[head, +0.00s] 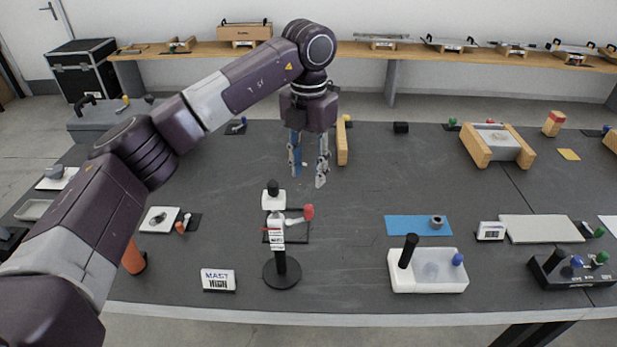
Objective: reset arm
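My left arm comes in from the left and bends over the table. My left gripper (308,168) hangs pointing down above the middle of the dark table (350,240). Its two fingers are apart with nothing visible between them. A wooden bar (342,143) stands just right of the gripper in the picture. My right gripper is not in view.
A black round-based stand (282,270) rises near the front edge, beside a red-tipped lever (308,212). A white box with a black handle (428,270), a blue mat (418,225) and a wooden-sided fixture (497,145) lie to the right.

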